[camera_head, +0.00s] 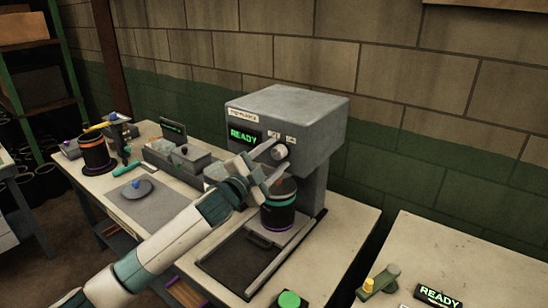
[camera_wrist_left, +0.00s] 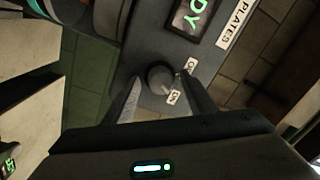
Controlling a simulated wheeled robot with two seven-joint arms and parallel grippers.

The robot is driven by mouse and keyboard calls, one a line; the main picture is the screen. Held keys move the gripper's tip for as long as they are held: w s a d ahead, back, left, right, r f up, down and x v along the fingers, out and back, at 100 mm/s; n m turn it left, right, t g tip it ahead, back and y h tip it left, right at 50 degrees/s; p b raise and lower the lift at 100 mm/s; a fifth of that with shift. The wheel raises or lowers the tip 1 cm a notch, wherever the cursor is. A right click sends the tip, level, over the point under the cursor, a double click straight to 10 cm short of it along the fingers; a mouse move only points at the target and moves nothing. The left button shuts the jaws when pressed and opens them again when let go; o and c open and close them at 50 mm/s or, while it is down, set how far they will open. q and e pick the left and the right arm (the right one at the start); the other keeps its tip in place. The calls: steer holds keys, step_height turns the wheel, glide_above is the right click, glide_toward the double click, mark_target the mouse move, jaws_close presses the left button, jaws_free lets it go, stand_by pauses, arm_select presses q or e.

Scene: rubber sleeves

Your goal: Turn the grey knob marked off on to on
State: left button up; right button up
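The grey knob (camera_head: 281,151) is on the front of the grey press machine (camera_head: 300,105), right of its green READY display (camera_head: 243,135). Two small white labels (camera_head: 291,140) sit above it; their words are too small to read surely. In the left wrist view the knob (camera_wrist_left: 160,78) lies between the fingertips, with the labels (camera_wrist_left: 174,97) beside it. My left gripper (camera_head: 270,162) is open, one finger on each side of the knob. I cannot tell whether the fingers touch it. The right gripper is not in view.
A dark banded cylinder (camera_head: 278,208) stands under the press head, close below my left gripper. A green button (camera_head: 289,299) is at the bench front. Another banded cylinder (camera_head: 97,152) and a grey mat (camera_head: 150,203) are on the left. A second table (camera_head: 440,250) stands right.

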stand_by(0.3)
arm_select(q)
steer(key=shift+b+v, duration=0.4)
steer(key=shift+v, duration=0.4)
steer(key=b+v, duration=0.5)
steer(key=v, duration=1)
steer(key=shift+s, duration=0.4)
steer(key=shift+a, duration=0.15)
